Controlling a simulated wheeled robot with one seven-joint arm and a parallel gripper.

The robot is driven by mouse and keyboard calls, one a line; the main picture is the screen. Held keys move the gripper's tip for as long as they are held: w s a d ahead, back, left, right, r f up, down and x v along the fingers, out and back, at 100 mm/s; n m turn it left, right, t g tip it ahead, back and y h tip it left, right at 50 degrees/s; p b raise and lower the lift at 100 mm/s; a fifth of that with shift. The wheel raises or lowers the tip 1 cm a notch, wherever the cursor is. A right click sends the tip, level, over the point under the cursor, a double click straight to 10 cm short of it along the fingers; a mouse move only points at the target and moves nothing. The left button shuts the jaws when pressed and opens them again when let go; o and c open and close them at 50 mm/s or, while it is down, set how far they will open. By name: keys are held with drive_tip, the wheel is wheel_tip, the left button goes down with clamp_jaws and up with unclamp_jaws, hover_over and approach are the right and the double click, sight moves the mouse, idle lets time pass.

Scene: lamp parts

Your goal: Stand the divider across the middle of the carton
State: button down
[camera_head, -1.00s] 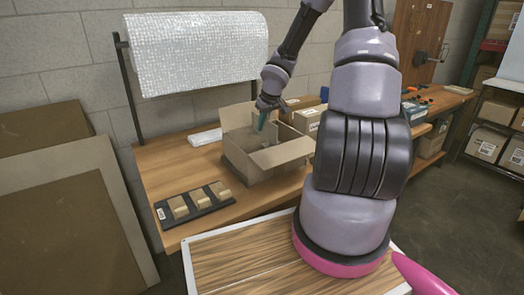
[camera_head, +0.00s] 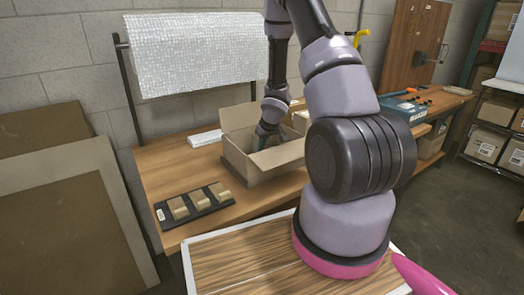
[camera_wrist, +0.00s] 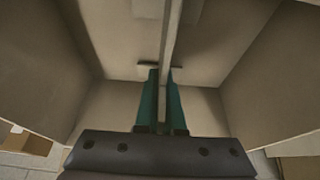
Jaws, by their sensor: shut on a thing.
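The open cardboard carton (camera_head: 275,163) stands on the wooden workbench with its flaps spread. My gripper (camera_head: 262,140) reaches down into it from above, and its fingertips are partly hidden by the carton's wall. In the wrist view my green fingers (camera_wrist: 160,98) are shut on the divider (camera_wrist: 170,42), a thin board seen nearly edge-on. The divider is upright inside the carton, with carton floor (camera_wrist: 110,40) on both sides of it. Whether its lower edge touches the floor cannot be told. In the head view the divider is hidden.
A black tray (camera_head: 208,208) with three tan blocks lies left of the carton on the workbench (camera_head: 160,160). A white flat item (camera_head: 205,138) lies behind it. A bubble-wrap roll (camera_head: 195,50) stands at the back. A blue case (camera_head: 400,107) sits to the right.

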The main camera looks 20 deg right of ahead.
drive_tip(key=shift+f, duration=0.45)
drive_tip(key=c, duration=1)
unclamp_jaws()
drive_tip(key=shift+f, duration=0.1)
